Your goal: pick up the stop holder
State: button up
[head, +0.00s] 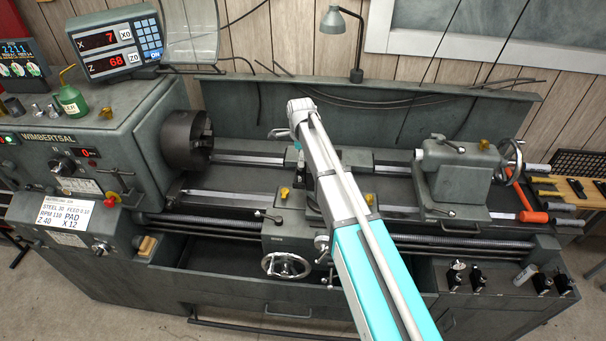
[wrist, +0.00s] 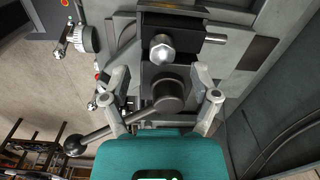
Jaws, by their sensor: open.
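My gripper (wrist: 159,76) is open in the wrist view, one finger at each side of the tool post. Between the fingers are a dark block with a silver bolt head (wrist: 162,50) and a dark round clamp hub (wrist: 169,95). A lever with a ball knob (wrist: 75,146) runs from the hub to the lower left, passing the left finger. I cannot tell whether the block is the stop holder or whether a finger touches it. In the head view my arm hides most of the tool post, and the fingertips cannot be made out there.
The lathe's chuck (head: 186,138) is at left and the tailstock (head: 455,170) at right. Several small holders (head: 456,275) stand on the front right ledge. An orange-handled hammer (head: 532,216) lies near the tailstock. A lamp (head: 340,25) stands on the backsplash behind my arm.

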aim_at(300, 174)
jog(key=shift+w+f+b, duration=0.1)
jog(key=shift+f+b, duration=1.95)
jog(key=shift+f, duration=0.2)
grip_shut()
